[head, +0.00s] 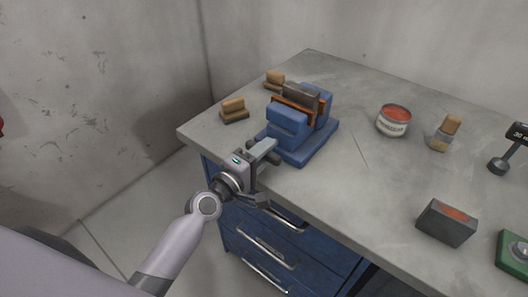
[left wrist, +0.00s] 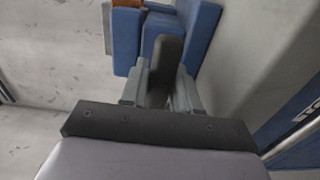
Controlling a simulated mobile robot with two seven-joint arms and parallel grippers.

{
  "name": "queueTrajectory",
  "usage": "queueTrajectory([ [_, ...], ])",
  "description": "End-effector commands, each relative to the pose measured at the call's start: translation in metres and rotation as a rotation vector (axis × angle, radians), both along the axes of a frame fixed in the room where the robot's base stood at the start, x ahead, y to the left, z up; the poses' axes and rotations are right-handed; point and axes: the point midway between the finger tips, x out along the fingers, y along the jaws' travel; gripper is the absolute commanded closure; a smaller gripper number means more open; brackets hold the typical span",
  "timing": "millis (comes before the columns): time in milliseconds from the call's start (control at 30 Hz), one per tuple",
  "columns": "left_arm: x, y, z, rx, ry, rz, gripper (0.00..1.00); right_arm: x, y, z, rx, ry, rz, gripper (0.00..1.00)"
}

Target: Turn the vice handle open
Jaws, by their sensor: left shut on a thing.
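The blue vice (head: 291,128) stands at the left front corner of the grey workbench, with a dark grey block (head: 300,95) between orange-lined jaws. It also shows at the top of the left wrist view (left wrist: 163,30). My left gripper (head: 264,152) is at the front of the vice, at the bench edge. In the left wrist view my left gripper (left wrist: 167,88) is shut on the dark vice handle (left wrist: 166,62), with a finger on each side. The handle is mostly hidden in the head view. My right gripper is not in view.
The bench top (head: 345,185) is clear in the middle. Two wooden-backed blocks (head: 234,110) lie left of the vice. A red-topped can (head: 394,120), a brush-like item (head: 444,132) and a dark block (head: 446,222) stand to the right. Blue drawers (head: 262,248) with metal handles are below.

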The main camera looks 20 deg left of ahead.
Motion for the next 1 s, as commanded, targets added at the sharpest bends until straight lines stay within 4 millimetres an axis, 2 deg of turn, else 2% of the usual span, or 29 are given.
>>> queueTrajectory([
  [600,-0.0005,-0.0002,-0.001,-0.042,0.017,-0.001,1.0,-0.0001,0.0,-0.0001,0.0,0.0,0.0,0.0],
  [633,-0.0004,-0.0002,-0.001,-0.042,0.017,-0.001,0.6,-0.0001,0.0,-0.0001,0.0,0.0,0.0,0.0],
  [667,-0.0004,-0.0003,-0.001,-0.041,0.017,0.0,0.5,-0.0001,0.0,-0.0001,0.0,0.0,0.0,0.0],
  [1000,-0.002,0.0006,-0.0007,-0.037,0.015,0.0,0.49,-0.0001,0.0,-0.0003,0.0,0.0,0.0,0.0],
])
